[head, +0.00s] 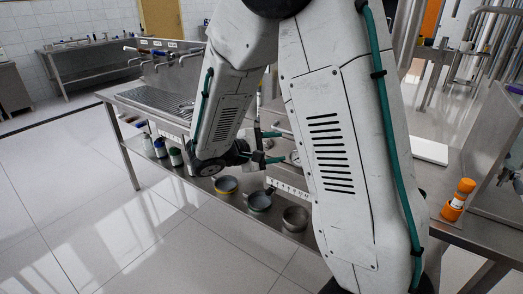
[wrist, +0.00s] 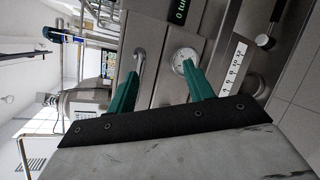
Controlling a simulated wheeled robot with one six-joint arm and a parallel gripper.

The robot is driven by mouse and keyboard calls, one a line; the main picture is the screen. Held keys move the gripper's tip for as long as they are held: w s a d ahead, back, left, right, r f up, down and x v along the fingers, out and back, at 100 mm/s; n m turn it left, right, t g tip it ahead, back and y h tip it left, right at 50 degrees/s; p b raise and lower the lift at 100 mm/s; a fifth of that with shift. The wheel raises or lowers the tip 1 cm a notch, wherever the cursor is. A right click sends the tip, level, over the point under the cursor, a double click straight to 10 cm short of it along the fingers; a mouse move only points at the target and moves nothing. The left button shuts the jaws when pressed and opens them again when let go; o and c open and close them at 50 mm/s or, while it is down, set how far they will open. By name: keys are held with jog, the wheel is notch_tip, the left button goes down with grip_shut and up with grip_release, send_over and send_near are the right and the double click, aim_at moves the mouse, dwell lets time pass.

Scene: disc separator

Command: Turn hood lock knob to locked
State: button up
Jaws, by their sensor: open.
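My gripper (head: 272,146) has two green fingers, spread apart, with nothing between them, in front of a steel machine panel. The wrist view is turned on its side; there my gripper (wrist: 160,68) faces the panel (wrist: 155,32). A round white dial (wrist: 184,61) lies by the right fingertip, which partly overlaps it. A metal hook-shaped handle (wrist: 139,62) shows near the left fingertip. I cannot tell which part, if any, is the hood lock knob, or whether a finger touches the panel. The dial (head: 295,158) also shows in the head view, beside my arm.
Bowls (head: 258,201) and bottles (head: 175,156) stand on the lower shelf under the bench. A display (wrist: 180,12) and a black-ended part (wrist: 265,41) are beside the panel. The floor at left (head: 80,200) is clear.

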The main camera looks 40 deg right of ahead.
aim_at(265, 148)
jog(key=w+a+f+n+t+h, duration=0.25)
jog(key=w+f+n+t, duration=0.3)
jog(key=w+f, duration=0.3)
jog(key=shift+t+y, duration=0.45)
jog(key=shift+t, duration=0.2)
jog(key=x, duration=0.4)
jog(key=w+x, duration=0.1)
jog(key=x, duration=0.2)
jog(key=shift+w+d+f, duration=0.1)
jog(key=shift+w+d, duration=0.05)
jog(key=c, duration=1)
